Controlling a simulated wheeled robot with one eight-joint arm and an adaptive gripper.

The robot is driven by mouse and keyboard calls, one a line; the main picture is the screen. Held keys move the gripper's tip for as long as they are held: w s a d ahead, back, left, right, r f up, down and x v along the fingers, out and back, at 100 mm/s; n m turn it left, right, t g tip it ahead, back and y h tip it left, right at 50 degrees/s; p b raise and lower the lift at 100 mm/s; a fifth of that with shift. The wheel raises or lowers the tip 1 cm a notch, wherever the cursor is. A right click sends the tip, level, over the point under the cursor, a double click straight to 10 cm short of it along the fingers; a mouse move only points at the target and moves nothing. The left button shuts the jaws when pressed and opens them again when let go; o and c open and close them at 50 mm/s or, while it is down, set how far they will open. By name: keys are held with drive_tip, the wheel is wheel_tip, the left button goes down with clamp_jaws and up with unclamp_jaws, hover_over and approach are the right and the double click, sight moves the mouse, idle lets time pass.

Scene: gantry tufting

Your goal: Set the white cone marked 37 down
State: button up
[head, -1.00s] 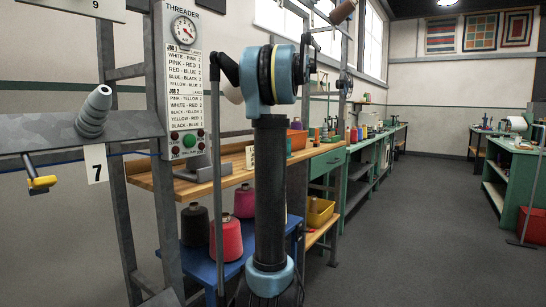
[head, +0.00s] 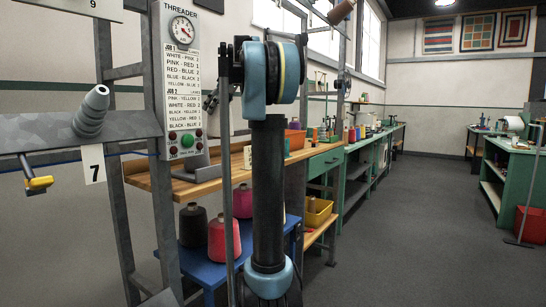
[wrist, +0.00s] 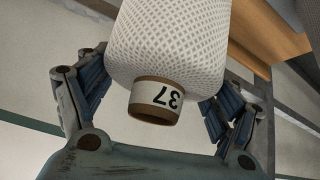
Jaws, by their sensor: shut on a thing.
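The white cone marked 37 (wrist: 165,45) fills the upper middle of the wrist view, with its white mesh-like yarn and a brown-rimmed nose. The 37 on its label reads upside down in that picture. My gripper (wrist: 158,88) is shut on the cone, one blue-padded finger on each side. The cone's far end runs out of the picture. In the head view I cannot make out the cone; my arm stands in front of that area.
A wooden bench (head: 178,190) runs behind my arm, beside the threader panel (head: 184,75). On a blue table (head: 203,268) below stand a red cone (head: 224,240), a black cone (head: 193,226) and a magenta cone (head: 242,203). A grey peg with a 7 tag (head: 93,165) is at left.

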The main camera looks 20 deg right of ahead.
sight(229, 109)
wheel_tip(229, 109, down, 10)
drive_tip(key=o, duration=1.7)
drive_tip(key=shift+s+f, duration=0.1)
drive_tip(key=v, duration=1.2)
drive_tip(key=shift+a, duration=0.15)
